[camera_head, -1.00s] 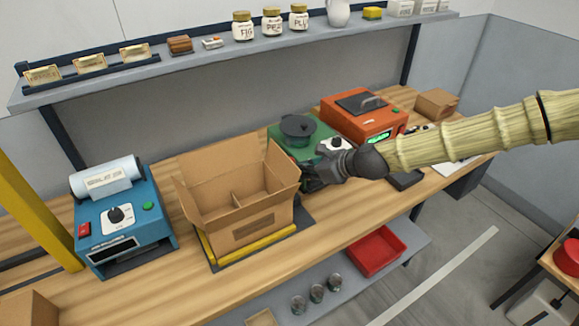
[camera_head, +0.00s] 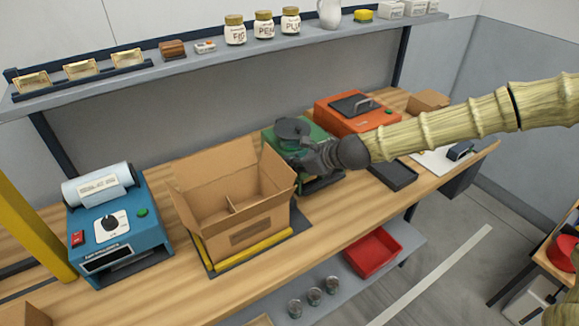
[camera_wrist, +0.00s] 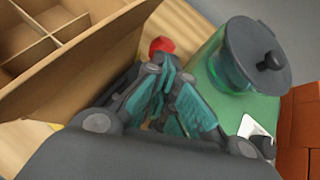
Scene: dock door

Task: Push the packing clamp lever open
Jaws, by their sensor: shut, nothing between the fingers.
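A red knob (camera_wrist: 162,46) shows in the wrist view between the cardboard box and the green machine, just beyond my fingertips; it looks like the clamp lever's end, but the rest of the lever is hidden. I cannot tell whether my fingers touch it. The open cardboard box (camera_head: 245,222) sits in a packing fixture with a yellow bar (camera_head: 262,245) along its front. My gripper (camera_head: 292,155) is shut and empty, at the box's right side and in front of the green machine. Its teal fingers (camera_wrist: 172,80) are close together in the wrist view.
The green machine (camera_wrist: 245,110) with a dark round lid stands close to the right of my fingers. An orange machine (camera_head: 345,112) is further right, and a blue machine (camera_head: 115,225) is left of the box. The bench front (camera_head: 330,225) is clear.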

